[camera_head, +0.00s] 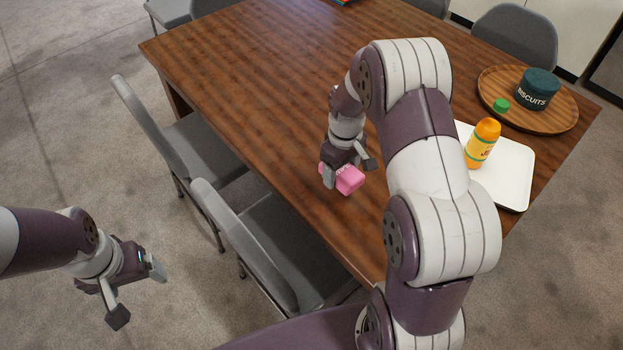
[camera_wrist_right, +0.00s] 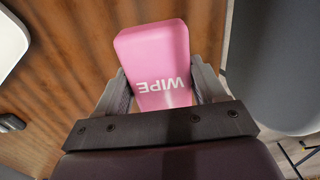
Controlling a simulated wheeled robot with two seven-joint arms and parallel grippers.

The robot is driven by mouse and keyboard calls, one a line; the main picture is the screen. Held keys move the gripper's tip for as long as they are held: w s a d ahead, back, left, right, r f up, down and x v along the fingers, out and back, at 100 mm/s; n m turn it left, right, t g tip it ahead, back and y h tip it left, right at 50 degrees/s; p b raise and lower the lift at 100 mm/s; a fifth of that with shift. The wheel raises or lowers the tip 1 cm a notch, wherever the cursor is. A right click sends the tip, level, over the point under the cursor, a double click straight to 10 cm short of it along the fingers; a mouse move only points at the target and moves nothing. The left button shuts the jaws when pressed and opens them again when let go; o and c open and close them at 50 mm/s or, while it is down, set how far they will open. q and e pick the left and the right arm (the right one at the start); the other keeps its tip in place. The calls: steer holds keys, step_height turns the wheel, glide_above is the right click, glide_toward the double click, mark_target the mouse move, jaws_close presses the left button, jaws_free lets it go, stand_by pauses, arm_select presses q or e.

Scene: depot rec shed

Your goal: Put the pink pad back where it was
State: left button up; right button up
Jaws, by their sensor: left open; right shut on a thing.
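The pink pad (camera_head: 349,179) is in my right gripper (camera_head: 347,174), over the near side of the wooden table in the head view. In the right wrist view the pad (camera_wrist_right: 158,55) sits between the two fingers of the right gripper (camera_wrist_right: 160,85), with "WIPE" printed on it. Whether the pad touches the table is hard to tell. My left gripper (camera_head: 136,290) is open and empty, over the floor at the lower left, away from the table.
The wooden table (camera_head: 240,75) is clear on its left and middle. A white tray (camera_head: 513,176) with an orange bottle (camera_head: 482,143) stands at the right. A round wooden tray (camera_head: 561,116) holds a dark biscuit tin (camera_head: 537,90) and a green item (camera_head: 501,105). Grey chairs (camera_head: 245,250) line the near edge.

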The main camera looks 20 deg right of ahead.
glide_above(317, 186)
step_height(317, 186, down, 4)
steer(key=shift+r, duration=0.15)
step_height(317, 186, down, 4)
steer(key=shift+a+r, duration=0.1)
steer(key=shift+r, duration=0.15)
steer(key=shift+f, duration=0.35)
